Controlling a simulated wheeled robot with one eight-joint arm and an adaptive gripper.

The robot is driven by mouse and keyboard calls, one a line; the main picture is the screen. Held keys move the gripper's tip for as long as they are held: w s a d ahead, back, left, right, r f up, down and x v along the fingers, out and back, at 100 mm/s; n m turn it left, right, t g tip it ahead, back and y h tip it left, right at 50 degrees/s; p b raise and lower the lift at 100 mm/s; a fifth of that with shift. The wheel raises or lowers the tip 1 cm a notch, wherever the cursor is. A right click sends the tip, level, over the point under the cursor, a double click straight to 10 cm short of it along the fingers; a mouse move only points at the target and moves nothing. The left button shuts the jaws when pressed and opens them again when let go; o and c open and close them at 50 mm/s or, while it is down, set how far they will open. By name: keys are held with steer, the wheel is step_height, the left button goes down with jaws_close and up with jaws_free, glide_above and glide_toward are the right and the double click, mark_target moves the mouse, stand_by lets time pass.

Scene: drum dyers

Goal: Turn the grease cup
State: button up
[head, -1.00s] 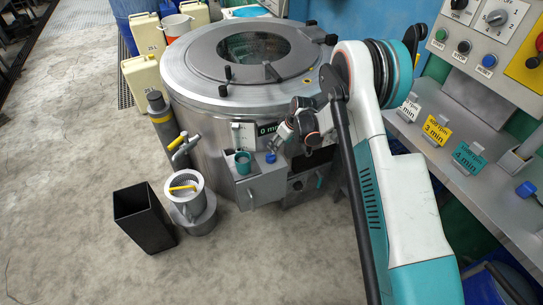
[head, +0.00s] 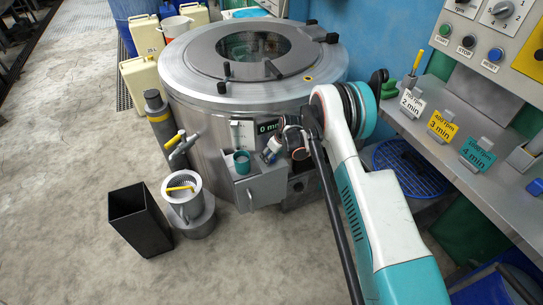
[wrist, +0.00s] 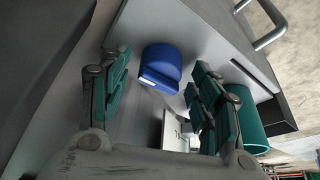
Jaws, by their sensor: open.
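A blue round cap with a pale mark on its side (wrist: 162,68), which looks like the grease cup, stands on a grey metal ledge in the wrist view. My gripper (wrist: 160,88) is open, with one teal-padded finger on each side of the cap and visible gaps to it. In the head view my gripper (head: 270,150) is at the drum's front, above the small grey box on its side (head: 262,187). It and my arm largely hide the cap there.
A teal cup (head: 241,162) sits close left of the gripper; it also shows in the wrist view (wrist: 250,125). The big steel drum (head: 205,115) stands behind. A strainer pot (head: 183,193) and black bin (head: 140,220) stand on the floor at left.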

steer(key=shift+c, duration=0.4)
steer(key=c, duration=1)
steer(key=shift+m, duration=0.3)
steer(key=m+h, duration=0.1)
steer(key=m, duration=0.1)
steer(key=shift+s+a+m, duration=0.1)
steer(key=shift+m, duration=0.2)
steer(key=m+h, duration=0.1)
steer(key=m, duration=0.1)
steer(key=m+t, duration=0.1)
steer(key=m, duration=0.1)
steer(key=shift+a+m+h, duration=0.15)
steer(key=shift+m+h, duration=0.15)
steer(key=shift+h, duration=0.1)
steer(key=m, duration=0.2)
steer(key=m+h, duration=0.1)
steer(key=m, duration=0.1)
steer(key=shift+a+h, duration=0.1)
steer(key=shift+h, duration=0.2)
steer(key=shift+a+m+g+h, duration=0.1)
steer(key=shift+m+g+h, duration=0.45)
steer(key=shift+m, duration=1.55)
steer(key=shift+h, duration=0.25)
